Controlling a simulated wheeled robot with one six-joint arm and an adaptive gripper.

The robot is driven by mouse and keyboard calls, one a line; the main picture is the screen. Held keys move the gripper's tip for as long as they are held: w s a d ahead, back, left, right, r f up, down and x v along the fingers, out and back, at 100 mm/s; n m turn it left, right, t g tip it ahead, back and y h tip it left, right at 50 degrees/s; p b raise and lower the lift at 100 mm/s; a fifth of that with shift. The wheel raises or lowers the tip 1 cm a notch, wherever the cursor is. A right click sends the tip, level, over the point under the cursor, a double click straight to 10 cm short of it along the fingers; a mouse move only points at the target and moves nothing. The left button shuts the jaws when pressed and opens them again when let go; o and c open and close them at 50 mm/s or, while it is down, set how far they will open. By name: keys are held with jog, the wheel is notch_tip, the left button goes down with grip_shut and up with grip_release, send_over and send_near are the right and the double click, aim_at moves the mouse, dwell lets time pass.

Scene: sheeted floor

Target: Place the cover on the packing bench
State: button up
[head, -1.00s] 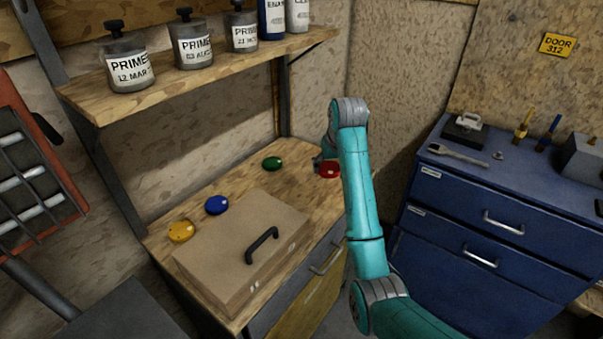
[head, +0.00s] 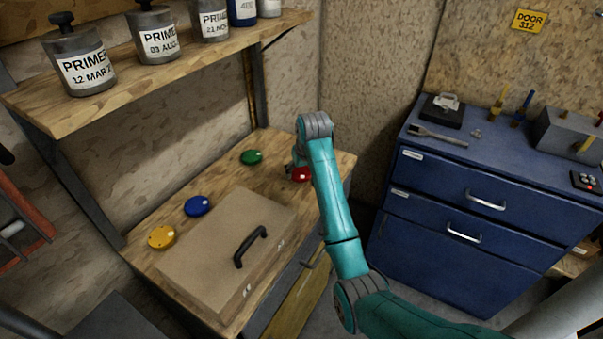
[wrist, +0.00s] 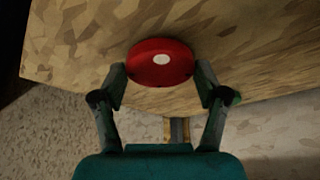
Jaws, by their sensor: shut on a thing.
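The cover, a round red disc (head: 301,174) with a pale spot, is at the far right end of the wooden packing bench (head: 325,160). In the wrist view the red cover (wrist: 160,62) sits between my two fingertips, near the bench edge. My gripper (head: 295,166) is shut on it; the wrist view shows the fingers (wrist: 160,75) on its two sides. I cannot tell whether the cover rests on the bench top or is just above it. In the head view my arm partly hides the cover and gripper.
Green (head: 251,157), blue (head: 197,206) and yellow (head: 161,237) discs lie on the bench. A brown case (head: 200,255) with a black handle fills its front. A shelf (head: 110,100) of jars overhangs the back left. A blue drawer cabinet (head: 430,215) stands to the right.

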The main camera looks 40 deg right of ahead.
jog(key=shift+f, duration=0.65)
jog(key=shift+f, duration=0.1)
jog(key=o, duration=1.3)
jog(key=shift+o, duration=0.2)
